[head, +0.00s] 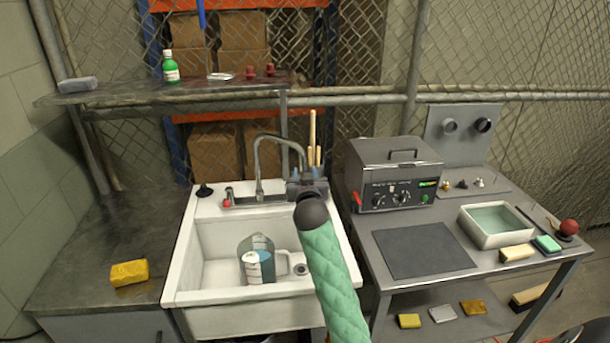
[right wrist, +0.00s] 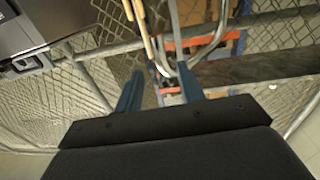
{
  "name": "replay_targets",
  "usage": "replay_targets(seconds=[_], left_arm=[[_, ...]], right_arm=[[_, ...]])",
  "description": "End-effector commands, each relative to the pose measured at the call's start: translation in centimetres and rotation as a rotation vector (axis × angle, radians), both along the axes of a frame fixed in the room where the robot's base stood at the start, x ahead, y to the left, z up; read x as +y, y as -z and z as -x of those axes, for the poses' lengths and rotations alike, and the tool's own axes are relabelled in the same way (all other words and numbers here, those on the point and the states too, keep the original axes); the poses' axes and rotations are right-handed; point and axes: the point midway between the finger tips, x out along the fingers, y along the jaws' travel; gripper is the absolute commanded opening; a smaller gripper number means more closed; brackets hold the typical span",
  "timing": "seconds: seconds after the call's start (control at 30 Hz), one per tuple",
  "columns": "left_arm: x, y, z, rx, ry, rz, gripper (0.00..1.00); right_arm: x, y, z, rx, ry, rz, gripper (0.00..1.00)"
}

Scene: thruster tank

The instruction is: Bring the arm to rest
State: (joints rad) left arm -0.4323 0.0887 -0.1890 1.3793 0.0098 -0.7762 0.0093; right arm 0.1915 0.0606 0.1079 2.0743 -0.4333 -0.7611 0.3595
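My right arm, in a green quilted sleeve, rises from the bottom of the head view. Its gripper (head: 308,172) is above the back right of the sink, beside the tap. The right wrist view shows the two blue fingers (right wrist: 158,78) well apart with nothing gripped between them. Wooden sticks (head: 313,130) and the curved tap (head: 262,160) show beyond the gripper. My left gripper is not in view.
The white sink (head: 205,245) holds a clear jug (head: 257,262). A yellow sponge (head: 129,273) lies on the left counter. A metal tank unit (head: 395,172) and a white tray (head: 470,234) stand on the right table. A shelf (head: 130,95) runs behind the left counter.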

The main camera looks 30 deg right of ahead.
Motion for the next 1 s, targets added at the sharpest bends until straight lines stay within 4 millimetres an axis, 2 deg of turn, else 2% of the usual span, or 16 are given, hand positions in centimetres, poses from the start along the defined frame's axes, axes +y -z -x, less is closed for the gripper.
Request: replay_targets(seconds=[0.3, 0.37, 0.47, 0.57, 0.77, 1.0], left_arm=[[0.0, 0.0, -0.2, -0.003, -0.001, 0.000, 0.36], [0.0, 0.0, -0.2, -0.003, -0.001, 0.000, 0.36], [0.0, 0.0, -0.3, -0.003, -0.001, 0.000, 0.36], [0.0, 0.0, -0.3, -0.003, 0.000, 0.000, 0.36], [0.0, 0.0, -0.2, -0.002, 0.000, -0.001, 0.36], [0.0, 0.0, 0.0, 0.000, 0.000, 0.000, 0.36]], right_arm=[[0.0, 0.2, 0.1, 0.003, -0.001, 0.000, 0.39], [0.2, 0.8, 0.4, 0.017, -0.004, -0.002, 0.39], [0.9, 2.9, 1.7, 0.071, -0.014, -0.008, 0.39], [2.1, 6.4, 4.1, 0.163, -0.032, -0.020, 0.39], [5.2, 14.0, 10.5, 0.388, -0.092, -0.045, 0.39], [9.1, 21.5, 19.9, 0.664, -0.182, -0.071, 0.39]])
